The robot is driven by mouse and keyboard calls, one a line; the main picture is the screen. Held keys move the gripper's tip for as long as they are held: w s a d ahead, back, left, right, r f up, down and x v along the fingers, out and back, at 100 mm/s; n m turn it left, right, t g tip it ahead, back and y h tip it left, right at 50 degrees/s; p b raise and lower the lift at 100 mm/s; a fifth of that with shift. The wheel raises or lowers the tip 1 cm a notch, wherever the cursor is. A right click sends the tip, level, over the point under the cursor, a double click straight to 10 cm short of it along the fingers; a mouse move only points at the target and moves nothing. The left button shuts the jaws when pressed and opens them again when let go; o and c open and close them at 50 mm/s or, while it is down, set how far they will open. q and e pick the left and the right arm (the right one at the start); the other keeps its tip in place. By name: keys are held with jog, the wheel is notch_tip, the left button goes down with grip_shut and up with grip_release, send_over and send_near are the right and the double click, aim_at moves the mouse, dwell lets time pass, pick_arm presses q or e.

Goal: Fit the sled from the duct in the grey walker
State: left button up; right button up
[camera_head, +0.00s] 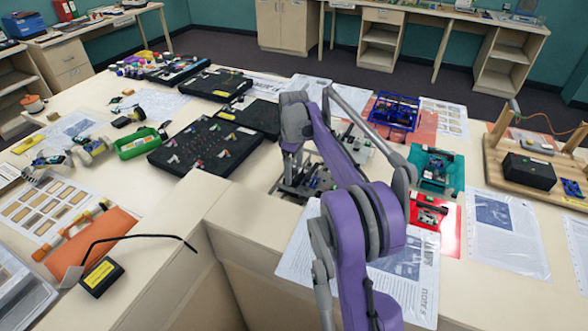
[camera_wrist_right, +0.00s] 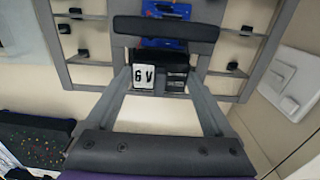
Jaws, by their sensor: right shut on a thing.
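The grey walker (camera_head: 291,189) stands mid-table, partly hidden behind my right arm. In the wrist view its flat grey frame (camera_wrist_right: 237,62) carries black knobs on both sides. My right gripper (camera_wrist_right: 163,76) points down over the middle of this frame. Its two grey fingers are shut on a small dark sled with a white "6 V" block (camera_wrist_right: 144,78) beside a black block (camera_wrist_right: 177,81). The sled appears within the frame's outline; whether it is seated or held above cannot be told. I cannot tell which thing is the duct. My left gripper is not in view.
A blue framed device (camera_head: 394,111), a teal tray (camera_head: 420,157) and a red mat (camera_head: 449,240) lie right of my arm. Black pegboard cases (camera_head: 190,139) stand to the left. A wooden board (camera_head: 497,165) with a black box is at far right.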

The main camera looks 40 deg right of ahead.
jog(key=o, duration=1.1)
jog(key=shift+f, duration=0.1)
jog(key=shift+r+p, duration=1.3)
jog(key=shift+r, duration=1.7)
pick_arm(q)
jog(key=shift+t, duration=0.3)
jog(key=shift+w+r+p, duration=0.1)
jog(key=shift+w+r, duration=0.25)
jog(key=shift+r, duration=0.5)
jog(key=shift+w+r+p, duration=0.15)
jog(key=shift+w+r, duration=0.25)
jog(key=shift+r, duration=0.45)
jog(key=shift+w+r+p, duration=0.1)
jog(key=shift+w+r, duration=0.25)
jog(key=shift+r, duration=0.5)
pick_arm(e)
jog(key=shift+s+r, duration=0.1)
jog(key=shift+r, duration=0.85)
